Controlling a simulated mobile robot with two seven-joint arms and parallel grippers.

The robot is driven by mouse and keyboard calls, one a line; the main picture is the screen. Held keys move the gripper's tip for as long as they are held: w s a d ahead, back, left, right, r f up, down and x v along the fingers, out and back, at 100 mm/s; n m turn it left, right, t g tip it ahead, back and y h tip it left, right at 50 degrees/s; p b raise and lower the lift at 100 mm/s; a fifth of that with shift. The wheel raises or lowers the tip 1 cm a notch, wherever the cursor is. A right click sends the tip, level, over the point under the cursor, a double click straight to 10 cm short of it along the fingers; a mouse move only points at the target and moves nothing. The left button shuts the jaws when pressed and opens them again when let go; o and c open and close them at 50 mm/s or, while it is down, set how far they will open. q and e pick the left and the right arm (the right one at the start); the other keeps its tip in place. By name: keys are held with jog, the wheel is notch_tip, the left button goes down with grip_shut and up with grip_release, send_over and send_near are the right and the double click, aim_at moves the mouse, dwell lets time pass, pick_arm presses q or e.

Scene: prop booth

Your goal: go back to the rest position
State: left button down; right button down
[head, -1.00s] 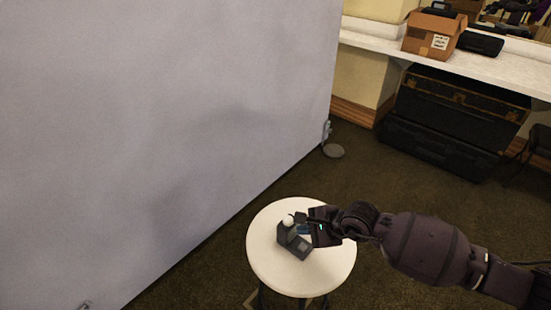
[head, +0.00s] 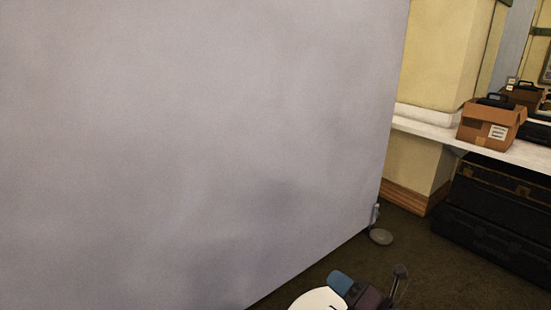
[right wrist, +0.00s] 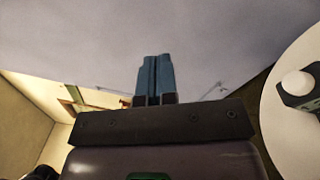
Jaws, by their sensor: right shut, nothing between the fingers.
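My left gripper is in neither view.
The white round table (head: 316,300) is mostly cut off by the bottom edge of the head view. In the right wrist view a dark device with a white ball (right wrist: 298,84) stands on it, apart from the fingers. A large grey panel (head: 190,140) fills the left. Black cases (head: 495,225) stand under the counter at right.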

jog(key=s+d+f+m+t+h+p, duration=0.1)
jog(key=s+d+f+m+h, duration=0.25)
jog(key=m, duration=0.75)
jog(key=s+d+f+m+t+h+p, duration=0.15)
jog(key=s+d+m+h, duration=0.3)
jog(key=m, duration=0.65)
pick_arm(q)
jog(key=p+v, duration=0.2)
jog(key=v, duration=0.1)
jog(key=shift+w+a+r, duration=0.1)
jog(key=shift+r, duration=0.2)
pick_arm(e)
jog(key=s+d+f+m+g+h, duration=0.2)
jog(key=s+d+f+m, duration=0.1)
jog(key=s, duration=0.7)
jog(key=s+d+f+m+g+h, duration=0.2)
jog(key=s+d+f+m+g, duration=0.1)
jog(key=s+f+m, duration=0.2)
jog(key=s+f, duration=0.2)
jog(key=s, duration=0.2)
jog(key=shift+s+m, duration=0.35)
jog(key=shift+m, duration=0.05)
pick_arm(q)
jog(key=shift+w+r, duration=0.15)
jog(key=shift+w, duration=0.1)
pick_arm(e)
jog(key=shift+s+d+h, duration=0.1)
jog(key=shift+d+h, duration=0.05)
jog(key=shift+h, duration=0.15)
